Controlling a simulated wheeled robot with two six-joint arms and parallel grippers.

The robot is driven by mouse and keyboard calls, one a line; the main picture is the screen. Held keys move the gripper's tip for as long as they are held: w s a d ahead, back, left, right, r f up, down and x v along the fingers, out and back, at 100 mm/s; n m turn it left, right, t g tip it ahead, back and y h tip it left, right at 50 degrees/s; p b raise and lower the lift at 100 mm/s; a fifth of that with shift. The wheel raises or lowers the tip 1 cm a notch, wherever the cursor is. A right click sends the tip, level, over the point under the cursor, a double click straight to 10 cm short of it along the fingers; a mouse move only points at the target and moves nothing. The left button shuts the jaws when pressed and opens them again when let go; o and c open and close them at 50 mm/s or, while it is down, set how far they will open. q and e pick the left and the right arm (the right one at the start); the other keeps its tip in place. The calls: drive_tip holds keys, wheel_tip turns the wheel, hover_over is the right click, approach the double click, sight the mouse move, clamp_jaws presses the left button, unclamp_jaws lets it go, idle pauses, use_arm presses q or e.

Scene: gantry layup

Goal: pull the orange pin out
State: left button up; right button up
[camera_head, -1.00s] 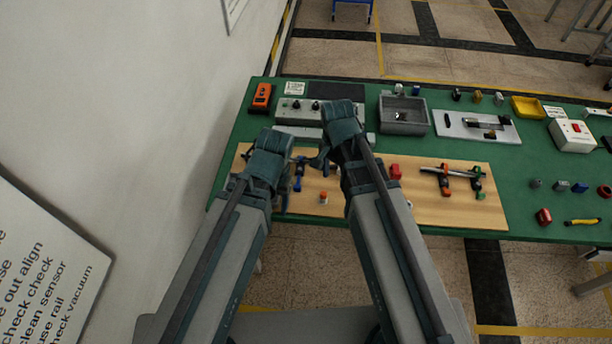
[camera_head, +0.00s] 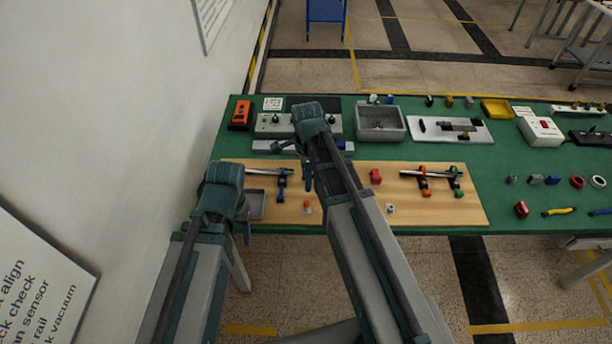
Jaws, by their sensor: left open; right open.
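A small orange-topped pin (camera_head: 307,206) stands upright in a small pale block on the wooden board (camera_head: 345,207), near its front edge. My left gripper (camera_head: 240,222) is at the board's left front corner, left of the pin and apart from it. Its jaws are mostly hidden by its own wrist. Neither gripper touches the pin.
A rod on blue supports (camera_head: 281,183) lies behind the pin. A red block (camera_head: 375,176), a small pale block (camera_head: 390,208) and a clamped rod (camera_head: 430,173) are to the right. A grey bin (camera_head: 380,123) stands behind the board.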

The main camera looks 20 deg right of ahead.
sight(307, 202)
wheel_tip(307, 202, down, 12)
drive_tip(key=b, duration=1.2)
drive_tip(key=shift+f, duration=0.25)
clamp_jaws()
